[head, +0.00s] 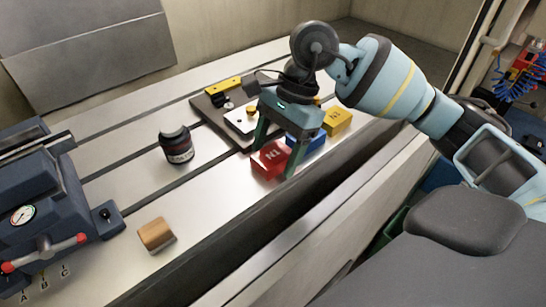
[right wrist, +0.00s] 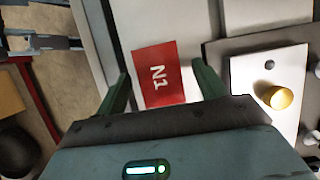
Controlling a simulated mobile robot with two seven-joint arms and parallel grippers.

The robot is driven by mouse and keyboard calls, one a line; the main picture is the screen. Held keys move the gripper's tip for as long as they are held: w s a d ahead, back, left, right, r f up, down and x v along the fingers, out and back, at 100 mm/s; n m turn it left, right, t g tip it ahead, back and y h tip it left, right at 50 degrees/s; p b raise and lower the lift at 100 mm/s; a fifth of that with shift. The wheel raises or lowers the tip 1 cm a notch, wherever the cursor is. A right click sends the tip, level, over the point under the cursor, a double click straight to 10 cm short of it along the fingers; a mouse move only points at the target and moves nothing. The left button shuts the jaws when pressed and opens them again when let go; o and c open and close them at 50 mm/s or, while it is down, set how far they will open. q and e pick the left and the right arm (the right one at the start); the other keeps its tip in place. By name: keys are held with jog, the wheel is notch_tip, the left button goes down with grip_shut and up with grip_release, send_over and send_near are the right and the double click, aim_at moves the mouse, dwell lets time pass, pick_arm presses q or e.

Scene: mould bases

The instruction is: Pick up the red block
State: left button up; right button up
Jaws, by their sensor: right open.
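The red block (head: 270,159), marked N1, sits on the grooved metal table (head: 215,190). In the right wrist view the red block (right wrist: 160,72) lies between and a little beyond the two green fingers. My right gripper (head: 273,160) is open, pointing down, with its fingers on either side of the block. I cannot tell whether either finger touches it. My left gripper is not in view.
A blue block (head: 306,143) and a yellow block (head: 337,121) stand close behind the red one. A dark base with a white plate (head: 240,122) lies just left. A dark jar (head: 177,146), a wooden block (head: 156,235) and a blue vise (head: 50,205) are further left.

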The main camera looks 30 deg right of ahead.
aim_at(267, 157)
jog(key=c, duration=1.2)
jog(key=shift+c, duration=0.3)
jog(key=shift+r, duration=0.15)
jog(key=shift+r, duration=0.65)
notch_tip(267, 157, up, 2)
jog(key=shift+r, duration=0.15)
jog(key=s+a+r+b, duration=0.1)
jog(key=s, duration=1.5)
jog(key=shift+a, duration=0.1)
